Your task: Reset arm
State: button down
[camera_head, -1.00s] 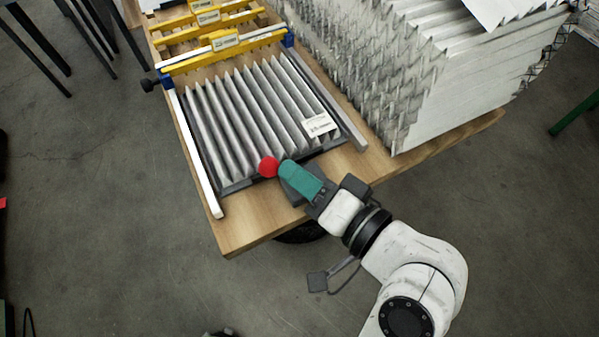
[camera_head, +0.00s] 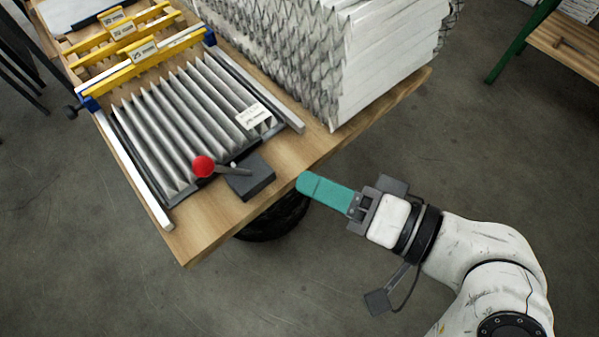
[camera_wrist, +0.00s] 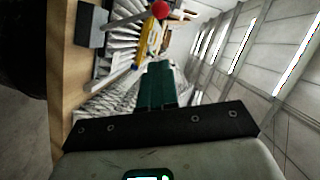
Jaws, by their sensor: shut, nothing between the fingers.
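My gripper (camera_head: 303,184) has teal fingers, shut together with nothing between them. In the head view it is off the right front edge of the wooden table (camera_head: 200,225), pointing left toward it. In the wrist view the teal fingers (camera_wrist: 157,85) show closed at the middle. A lever with a red ball knob (camera_head: 203,166) rises from a dark block (camera_head: 248,178) at the table's front. The gripper is apart from it, to its right. The red knob also shows at the top of the wrist view (camera_wrist: 161,9).
A pleated filter (camera_head: 185,120) lies between metal rails on the table, with yellow bars (camera_head: 145,62) behind it. A tall stack of white filters (camera_head: 385,60) stands at the back right. A green-legged bench (camera_head: 515,50) is far right. Floor around my arm is clear.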

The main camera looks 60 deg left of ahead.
jog(key=shift+d, duration=0.1)
dwell(0.6)
jog(key=w+d+f+m+t+h, duration=0.3)
jog(key=w+d+f+m+t, duration=0.15)
jog(key=d+f, duration=0.55)
jog(key=w+d+f+m+t+h, duration=0.2)
jog(key=w+d+f+m+t, duration=0.3)
jog(key=d+f, duration=0.6)
jog(key=s+d+f+h, duration=0.2)
jog(key=s+d+h, duration=0.1)
jog(key=d, duration=0.4)
jog(key=s+d+f+m+h, duration=0.1)
jog(key=s+d+f+h, duration=0.1)
jog(key=s+d, duration=0.3)
jog(key=s+d+f+m+h, duration=0.1)
jog(key=s+d+f+h, duration=0.2)
jog(key=d, duration=0.8)
jog(key=shift+s+h, duration=0.5)
jog(key=shift+s, duration=0.3)
jog(key=shift+a, duration=0.1)
